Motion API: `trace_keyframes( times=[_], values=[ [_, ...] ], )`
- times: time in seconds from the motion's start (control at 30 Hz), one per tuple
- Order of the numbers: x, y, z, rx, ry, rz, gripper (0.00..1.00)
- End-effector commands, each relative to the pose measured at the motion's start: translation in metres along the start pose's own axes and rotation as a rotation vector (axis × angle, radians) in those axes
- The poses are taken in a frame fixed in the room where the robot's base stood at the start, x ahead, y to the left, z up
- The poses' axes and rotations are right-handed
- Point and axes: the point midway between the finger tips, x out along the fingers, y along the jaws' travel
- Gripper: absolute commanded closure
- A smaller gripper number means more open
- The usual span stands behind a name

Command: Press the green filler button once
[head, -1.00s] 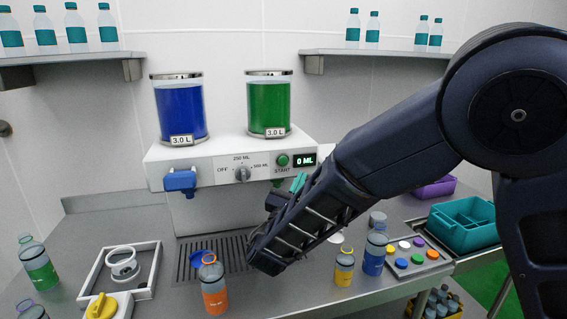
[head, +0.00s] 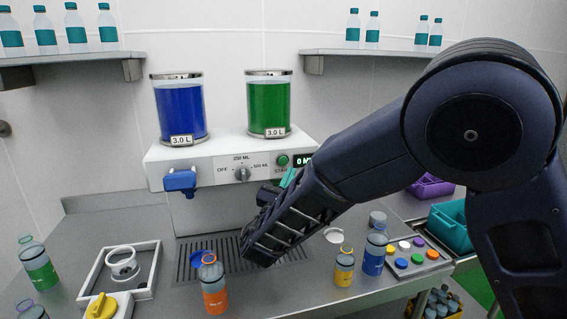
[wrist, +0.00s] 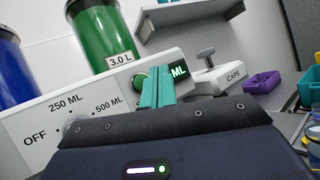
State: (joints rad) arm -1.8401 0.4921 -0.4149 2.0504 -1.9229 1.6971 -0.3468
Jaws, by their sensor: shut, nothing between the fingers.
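The green filler button (head: 283,160) is on the white front panel of the filler (head: 215,160), above the START label and beside the display (head: 300,160). My gripper (head: 290,177) is shut and empty, its teal fingertips just below and right of the button in the head view. In the wrist view the shut fingers (wrist: 157,85) point at the panel and cover part of the green button (wrist: 139,82) and the display (wrist: 179,71). I cannot tell whether the tips touch the button. My arm hides part of the display in the head view.
The volume knob (head: 242,174) is left of the button. A blue tank (head: 180,110) and a green tank (head: 269,108) stand on top. Below are an orange-labelled bottle (head: 214,285), a yellow one (head: 344,270) and a blue one (head: 375,254). A caps dispenser (wrist: 222,79) is at right.

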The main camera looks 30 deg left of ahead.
Motion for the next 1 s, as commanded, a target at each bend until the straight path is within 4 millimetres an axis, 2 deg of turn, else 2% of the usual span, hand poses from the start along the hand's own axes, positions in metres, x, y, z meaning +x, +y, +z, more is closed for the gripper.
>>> trace_keyframes(
  times=[0.4, 1.0],
  values=[
    [0.029, 0.021, -0.021, -0.001, -0.001, 0.0, 1.0],
    [0.034, 0.024, -0.025, 0.0, 0.0, 0.0, 1.0]
  ],
)
